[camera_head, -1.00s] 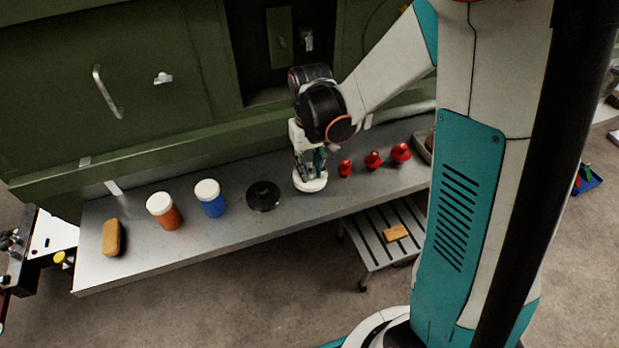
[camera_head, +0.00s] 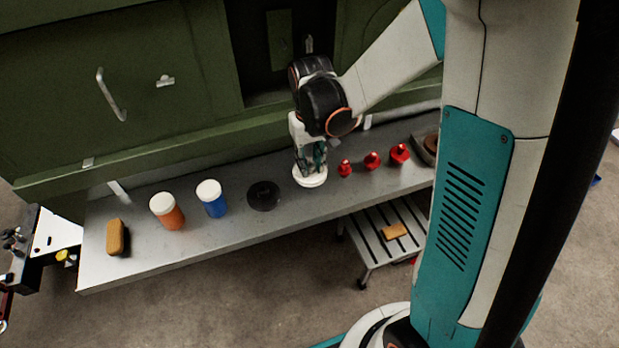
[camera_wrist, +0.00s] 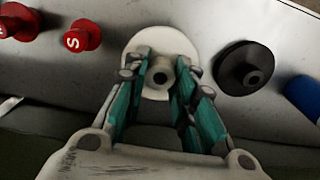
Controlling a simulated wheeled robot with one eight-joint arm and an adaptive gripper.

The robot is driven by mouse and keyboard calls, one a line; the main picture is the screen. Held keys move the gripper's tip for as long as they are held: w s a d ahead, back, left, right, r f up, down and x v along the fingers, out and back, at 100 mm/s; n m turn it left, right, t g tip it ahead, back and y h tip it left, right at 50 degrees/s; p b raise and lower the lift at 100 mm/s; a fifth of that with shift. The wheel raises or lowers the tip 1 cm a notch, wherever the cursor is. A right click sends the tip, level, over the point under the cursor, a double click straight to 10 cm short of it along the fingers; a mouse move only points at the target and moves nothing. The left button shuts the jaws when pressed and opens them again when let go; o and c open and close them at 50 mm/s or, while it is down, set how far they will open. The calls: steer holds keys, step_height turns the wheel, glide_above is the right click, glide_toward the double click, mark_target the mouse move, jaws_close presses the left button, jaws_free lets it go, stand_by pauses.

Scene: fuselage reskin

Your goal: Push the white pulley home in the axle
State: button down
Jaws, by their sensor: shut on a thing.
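The white pulley (camera_head: 312,178) sits on the grey bench, under my gripper (camera_head: 311,164). In the wrist view the white pulley (camera_wrist: 185,40) shows as a round disc with a raised hub and a dark centre hole. The teal fingers of my gripper (camera_wrist: 161,80) are shut on the hub, one on each side. The fingers hide part of the disc. In the body camera view I cannot tell whether the pulley touches the bench top. I cannot make out the axle in these frames.
A black pulley (camera_head: 263,195) lies left of the white one. Red knobs (camera_head: 372,161) stand close on the right. The green fuselage wall (camera_head: 120,90) rises behind.

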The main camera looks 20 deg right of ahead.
steer(key=shift+r, duration=0.3)
step_height(320, 180, up, 3)
steer(key=shift+f+p, duration=0.1)
steer(key=shift+p, duration=1)
